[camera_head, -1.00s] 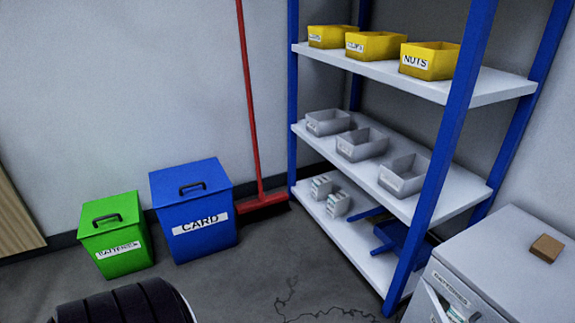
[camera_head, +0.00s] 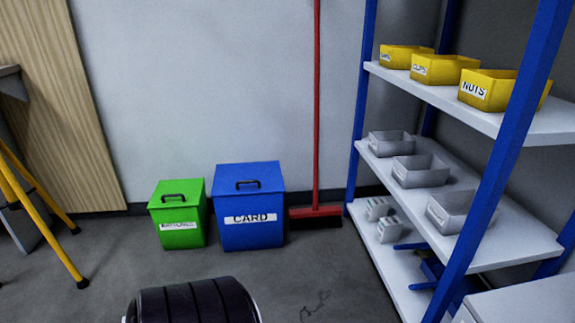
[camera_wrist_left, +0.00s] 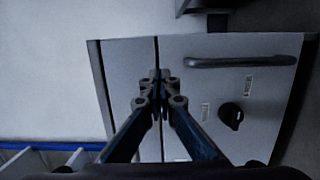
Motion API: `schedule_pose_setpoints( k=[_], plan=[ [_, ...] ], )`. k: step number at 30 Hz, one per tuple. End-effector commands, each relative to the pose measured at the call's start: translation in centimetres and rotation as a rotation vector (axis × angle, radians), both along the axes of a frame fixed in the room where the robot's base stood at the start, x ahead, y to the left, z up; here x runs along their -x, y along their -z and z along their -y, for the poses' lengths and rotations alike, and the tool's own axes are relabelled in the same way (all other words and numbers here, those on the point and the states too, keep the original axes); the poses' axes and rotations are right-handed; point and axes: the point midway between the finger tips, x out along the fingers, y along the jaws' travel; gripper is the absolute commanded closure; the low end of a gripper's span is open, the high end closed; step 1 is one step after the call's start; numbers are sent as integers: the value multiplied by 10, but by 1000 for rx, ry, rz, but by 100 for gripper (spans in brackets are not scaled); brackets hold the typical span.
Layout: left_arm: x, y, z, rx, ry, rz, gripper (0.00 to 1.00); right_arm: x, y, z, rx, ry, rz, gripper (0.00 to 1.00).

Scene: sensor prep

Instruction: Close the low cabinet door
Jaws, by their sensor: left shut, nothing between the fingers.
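In the left wrist view a pale grey cabinet front (camera_wrist_left: 205,90) fills the middle, with a dark bar handle (camera_wrist_left: 240,62), a black knob (camera_wrist_left: 231,116) and small labels. A dark vertical gap runs down it left of centre. I cannot tell whether this is the low cabinet or how far its door stands open. My left gripper (camera_wrist_left: 158,76) is shut and empty in front of this gap; contact is unclear. In the head view only a pale top corner of a low unit (camera_head: 525,302) shows at the bottom right. My right gripper is not in view.
A green bin (camera_head: 178,214) and a blue card bin (camera_head: 249,208) stand by the wall beside a red broom (camera_head: 316,120). A blue-framed shelf (camera_head: 510,150) with several boxes is at the right. Yellow legs (camera_head: 45,220) stand at the left.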

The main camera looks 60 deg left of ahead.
Motion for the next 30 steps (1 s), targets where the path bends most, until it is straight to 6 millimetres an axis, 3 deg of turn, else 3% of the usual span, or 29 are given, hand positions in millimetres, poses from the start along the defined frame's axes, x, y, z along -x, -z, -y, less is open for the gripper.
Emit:
schedule_pose_setpoints(
  k=[18, 23, 30],
  plan=[
    [0, -4, 0, 1, -1, 0, 100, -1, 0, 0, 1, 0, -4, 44],
    [0, -19, 0, 4, -2, 0, 100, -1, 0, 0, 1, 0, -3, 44],
    [0, -59, 0, 5, -3, 1, 100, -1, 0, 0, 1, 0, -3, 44]
  ],
)
